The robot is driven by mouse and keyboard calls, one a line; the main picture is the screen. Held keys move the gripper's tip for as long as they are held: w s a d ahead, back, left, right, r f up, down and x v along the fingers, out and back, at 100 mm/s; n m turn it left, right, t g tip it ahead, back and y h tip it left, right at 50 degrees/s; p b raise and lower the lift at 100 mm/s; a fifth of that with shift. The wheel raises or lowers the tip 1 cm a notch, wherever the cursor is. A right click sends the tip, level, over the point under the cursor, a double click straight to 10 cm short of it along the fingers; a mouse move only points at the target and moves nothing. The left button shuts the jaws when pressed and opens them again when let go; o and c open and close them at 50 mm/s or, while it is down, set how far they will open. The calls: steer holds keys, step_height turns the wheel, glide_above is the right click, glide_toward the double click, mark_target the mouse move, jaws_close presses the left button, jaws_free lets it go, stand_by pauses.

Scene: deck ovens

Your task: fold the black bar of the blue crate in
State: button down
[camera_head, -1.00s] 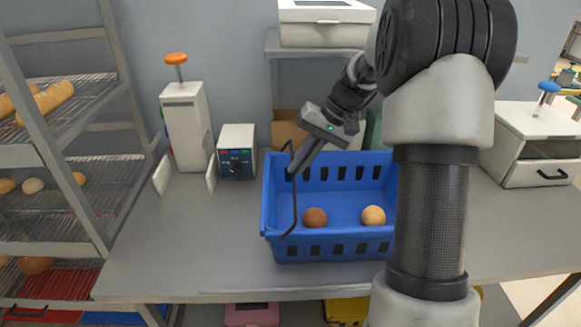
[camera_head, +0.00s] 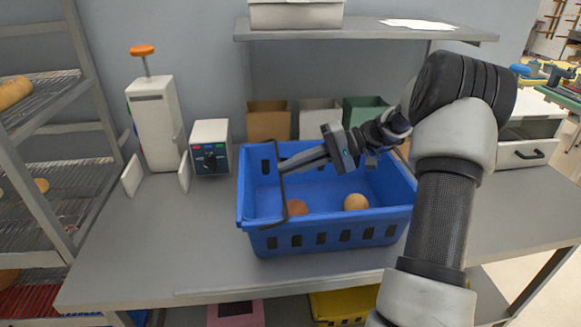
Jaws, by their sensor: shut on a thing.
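The blue crate (camera_head: 330,238) stands on the grey table, with a brown round bun (camera_head: 297,207) and a paler bun (camera_head: 355,202) inside. Its thin black bar (camera_head: 283,190) runs from back to front near the left end, raised and leaning inward over the crate's inside. My gripper (camera_head: 284,166) reaches in from the right, over the crate, with its fingertips at the bar's middle. It is shut on the bar. The exact grip is small and hard to make out.
A white dispenser (camera_head: 153,125) with an orange knob and a small control box (camera_head: 210,147) stand left of the crate. Bins, including a brown one (camera_head: 268,121), stand behind it under a shelf (camera_head: 370,34). A bread rack (camera_head: 50,150) is at far left.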

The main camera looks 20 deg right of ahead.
steer(key=shift+f, duration=0.15)
stand_by(0.3)
steer(key=c, duration=1.9)
jaws_free()
steer(key=shift+a, duration=0.1)
steer(key=p+v, duration=0.1)
steer(key=v, duration=1.6)
steer(key=shift+d+f, duration=0.15)
steer(key=shift+d, duration=0.15)
steer(key=shift+s, duration=0.1)
